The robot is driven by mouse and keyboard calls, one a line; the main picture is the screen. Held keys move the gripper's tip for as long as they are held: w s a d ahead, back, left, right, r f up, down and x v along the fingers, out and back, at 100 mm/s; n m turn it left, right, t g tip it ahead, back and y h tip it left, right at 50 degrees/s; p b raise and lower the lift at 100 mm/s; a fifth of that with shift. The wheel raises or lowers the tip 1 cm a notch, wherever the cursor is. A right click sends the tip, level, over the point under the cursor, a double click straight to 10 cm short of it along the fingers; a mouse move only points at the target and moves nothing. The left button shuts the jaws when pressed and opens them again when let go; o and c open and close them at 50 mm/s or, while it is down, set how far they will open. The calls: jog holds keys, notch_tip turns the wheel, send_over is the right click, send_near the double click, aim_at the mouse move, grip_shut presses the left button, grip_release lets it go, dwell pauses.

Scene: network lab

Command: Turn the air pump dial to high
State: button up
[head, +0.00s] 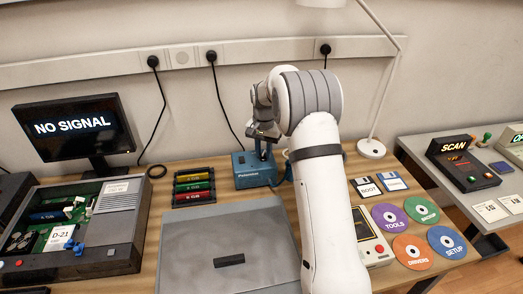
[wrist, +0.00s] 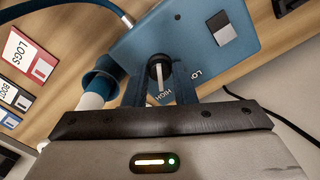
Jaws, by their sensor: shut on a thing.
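The air pump (head: 254,180) is a blue box on the bench near the back wall, and its face (wrist: 190,45) fills the upper wrist view. Its black round dial (wrist: 159,66) has a white pointer line aimed at the HIGH label (wrist: 163,96). The LO label (wrist: 196,73) is to the right of the dial. My gripper (wrist: 160,82) is shut on the dial, with one dark blue finger on each side. In the head view my gripper (head: 264,148) reaches down onto the pump, and the dial is hidden there.
A blue hose fitting (wrist: 102,78) stands beside the dial. RAM sticks (head: 194,187) lie left of the pump, and a grey case (head: 225,235) is in front. Floppy disks (head: 367,188) and coloured discs (head: 391,217) lie to the right. A lamp base (head: 371,148) stands behind.

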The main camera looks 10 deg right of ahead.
jog(key=shift+s+f+m, duration=0.1)
jog(key=shift+m, duration=0.2)
jog(key=o, duration=1)
jog(key=shift+r, duration=0.5)
notch_tip(320, 180, up, 7)
